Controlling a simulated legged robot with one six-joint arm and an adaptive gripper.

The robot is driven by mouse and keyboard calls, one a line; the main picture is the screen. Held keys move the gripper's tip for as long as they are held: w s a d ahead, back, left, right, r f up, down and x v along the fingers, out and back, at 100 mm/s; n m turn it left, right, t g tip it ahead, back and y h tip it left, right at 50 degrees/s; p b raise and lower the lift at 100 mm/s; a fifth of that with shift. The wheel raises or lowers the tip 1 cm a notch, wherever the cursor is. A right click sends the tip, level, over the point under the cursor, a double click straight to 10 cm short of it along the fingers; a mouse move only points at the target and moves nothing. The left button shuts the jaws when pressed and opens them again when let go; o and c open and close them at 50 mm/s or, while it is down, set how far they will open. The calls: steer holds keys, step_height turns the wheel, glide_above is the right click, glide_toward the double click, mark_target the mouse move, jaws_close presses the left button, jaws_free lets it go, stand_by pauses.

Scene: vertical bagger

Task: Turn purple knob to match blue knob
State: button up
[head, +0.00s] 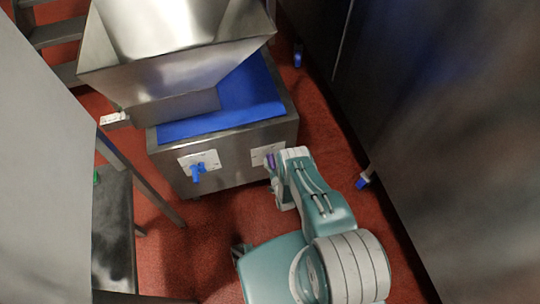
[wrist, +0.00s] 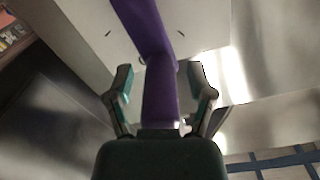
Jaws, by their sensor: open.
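The blue knob (head: 198,171) sits on a white plate on the front of the steel machine, its handle pointing down and slightly left. The purple knob (head: 271,160) sits on a second white plate to the right, partly hidden by my arm. In the wrist view the purple knob (wrist: 160,97) runs from the top edge down between the fingers, bent partway. My gripper (wrist: 161,80) is open, with one finger on each side of the purple knob. Gaps show beside it on both sides. In the head view my arm mostly hides the gripper.
The steel machine (head: 225,150) has a blue inner surface (head: 240,92) and a large hopper (head: 170,45) above. A dark bench (head: 113,230) stands at the left and a tall steel cabinet (head: 460,130) at the right. Red floor (head: 325,125) is open between machine and cabinet.

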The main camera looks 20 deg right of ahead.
steer(key=shift+s, duration=0.1)
jaws_close()
steer(key=shift+a+f+n, duration=0.1)
steer(key=shift+a+n, duration=0.4)
steer(key=shift+n, duration=0.6)
steer(key=shift+a+n, duration=0.45)
steer(key=shift+n, duration=0.65)
jaws_free()
step_height(320, 180, up, 10)
steer(key=shift+f, duration=0.1)
